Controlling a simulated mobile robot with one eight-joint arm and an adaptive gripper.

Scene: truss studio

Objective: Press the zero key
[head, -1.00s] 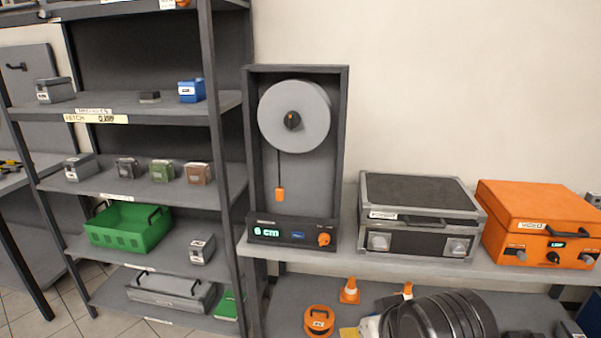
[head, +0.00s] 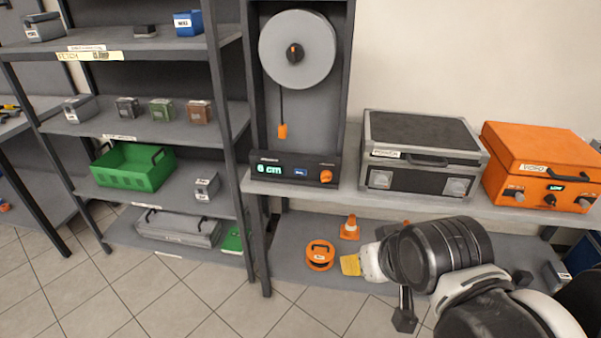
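The measuring device (head: 345,75) stands on the grey bench, a dark upright frame with a large grey disc (head: 297,50) and an orange weight (head: 282,131) on a cord. Its base panel carries a lit display (head: 269,170) reading what looks like 6 cm, a small blue key (head: 299,172) with tiny unreadable text, and an orange knob (head: 326,176). The blue key is the only key I see there. My arm shows at the lower right, below the bench edge and well apart from the panel. A dark end piece (head: 403,318) hangs down there; the finger opening is not readable.
A silver-edged case (head: 422,137) and an orange video box (head: 543,165) stand right of the device. A shelf rack (head: 228,110) with a green crate (head: 132,168) is at left. An orange reel (head: 320,255) and cone (head: 349,228) sit on the lower shelf.

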